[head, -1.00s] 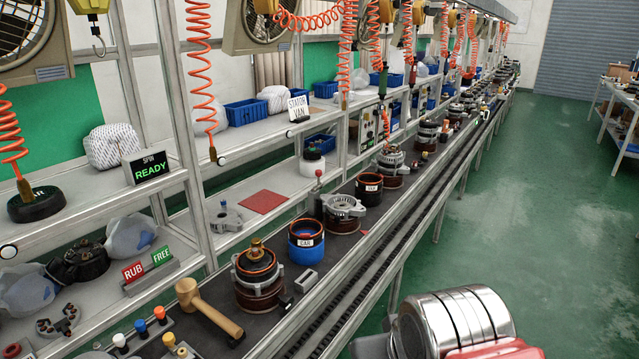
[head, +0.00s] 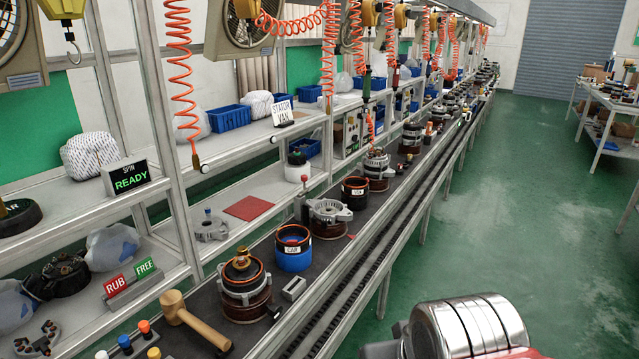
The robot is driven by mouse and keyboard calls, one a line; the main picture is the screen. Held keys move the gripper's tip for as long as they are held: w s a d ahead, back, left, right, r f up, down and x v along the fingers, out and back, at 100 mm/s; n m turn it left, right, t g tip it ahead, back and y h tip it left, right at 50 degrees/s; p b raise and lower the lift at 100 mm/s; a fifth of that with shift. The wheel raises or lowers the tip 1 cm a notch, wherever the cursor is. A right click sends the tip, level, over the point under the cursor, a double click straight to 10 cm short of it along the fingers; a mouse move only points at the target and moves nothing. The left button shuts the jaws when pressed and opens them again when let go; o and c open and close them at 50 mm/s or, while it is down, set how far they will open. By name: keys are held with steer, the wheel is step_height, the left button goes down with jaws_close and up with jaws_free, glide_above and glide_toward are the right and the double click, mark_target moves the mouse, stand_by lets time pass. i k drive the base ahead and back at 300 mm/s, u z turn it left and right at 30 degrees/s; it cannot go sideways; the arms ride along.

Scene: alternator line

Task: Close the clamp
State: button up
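A small upright lever with a dark red knob (head: 303,181) stands on the dark bench strip, at the left side of a grey metal housing (head: 329,212). It may be the clamp's handle; at this size I cannot tell the clamp's jaw or whether it is open. The housing sits between a blue ring-shaped part labelled CAR (head: 293,258) and a dark one labelled VAN (head: 355,193). My gripper is out of view.
A stacked alternator (head: 245,290), a wooden mallet (head: 190,318) and several coloured knobs lie in front. A sign reads SPIN READY (head: 128,179). A red mat (head: 248,208) lies on the shelf. Coiled orange hoses hang above. The green floor (head: 480,215) to the right is clear.

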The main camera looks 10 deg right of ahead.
mark_target(304, 178)
steer(key=z, duration=1.5)
steer(key=i, duration=2.85)
steer(key=u, duration=0.2)
